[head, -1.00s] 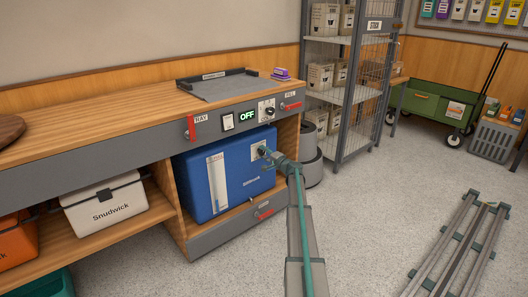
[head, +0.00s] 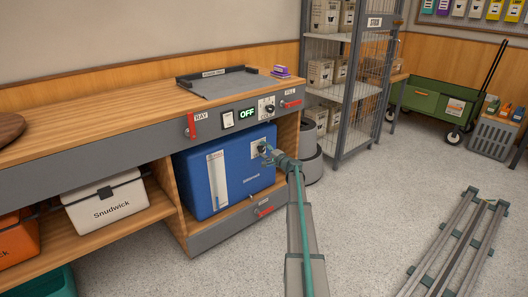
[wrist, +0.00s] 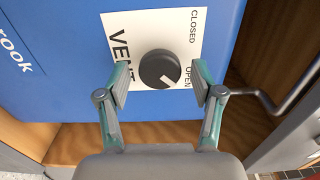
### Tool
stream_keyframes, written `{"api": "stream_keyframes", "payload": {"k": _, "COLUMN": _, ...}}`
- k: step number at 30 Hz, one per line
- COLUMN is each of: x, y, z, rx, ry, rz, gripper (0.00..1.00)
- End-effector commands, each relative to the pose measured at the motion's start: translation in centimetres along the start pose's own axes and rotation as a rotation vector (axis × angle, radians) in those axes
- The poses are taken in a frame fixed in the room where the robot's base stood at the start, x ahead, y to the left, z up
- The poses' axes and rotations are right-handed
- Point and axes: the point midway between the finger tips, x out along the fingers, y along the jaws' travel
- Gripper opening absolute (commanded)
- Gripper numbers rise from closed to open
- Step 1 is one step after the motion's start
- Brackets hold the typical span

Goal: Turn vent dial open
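The vent dial (wrist: 160,69) is a round black knob with a white pointer mark, on a white plate (wrist: 150,22) marked VENT, CLOSED and OPEN. Its mark points to the lower right in the wrist view, near the word OPEN. The plate is on the blue cooler (head: 228,177), under the counter. My gripper (wrist: 160,82) is open, with one finger on each side of the dial and a visible gap to it. In the head view, my gripper (head: 265,150) is in front of the plate and hides part of it.
The grey counter front (head: 155,135) is above the cooler, with a red handle (head: 191,125) and an OFF display (head: 247,114). A grey drawer front (head: 235,228) is below. A bent metal handle (wrist: 272,105) lies right of my gripper in the wrist view.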

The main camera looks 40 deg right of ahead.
Motion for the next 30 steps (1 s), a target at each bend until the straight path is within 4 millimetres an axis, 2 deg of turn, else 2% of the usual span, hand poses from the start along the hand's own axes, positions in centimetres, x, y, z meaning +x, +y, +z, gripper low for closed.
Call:
{"api": "stream_keyframes", "payload": {"k": 7, "x": -0.1, "y": 0.0, "z": 0.0, "rx": -0.001, "ry": 0.000, "rz": 0.000, "gripper": 0.66}}
{"api": "stream_keyframes", "payload": {"k": 11, "x": -1.0, "y": 0.0, "z": 0.0, "rx": -0.001, "ry": 0.001, "rz": 0.000, "gripper": 0.66}}
{"api": "stream_keyframes", "payload": {"k": 14, "x": -2.4, "y": 0.0, "z": 0.1, "rx": -0.001, "ry": 0.001, "rz": 0.000, "gripper": 0.66}}
{"api": "stream_keyframes", "payload": {"k": 24, "x": -8.9, "y": 0.0, "z": 0.1, "rx": -0.001, "ry": 0.002, "rz": 0.001, "gripper": 0.66}}
{"api": "stream_keyframes", "payload": {"k": 30, "x": -11.3, "y": 0.0, "z": 0.1, "rx": -0.001, "ry": 0.001, "rz": 0.000, "gripper": 0.66}}
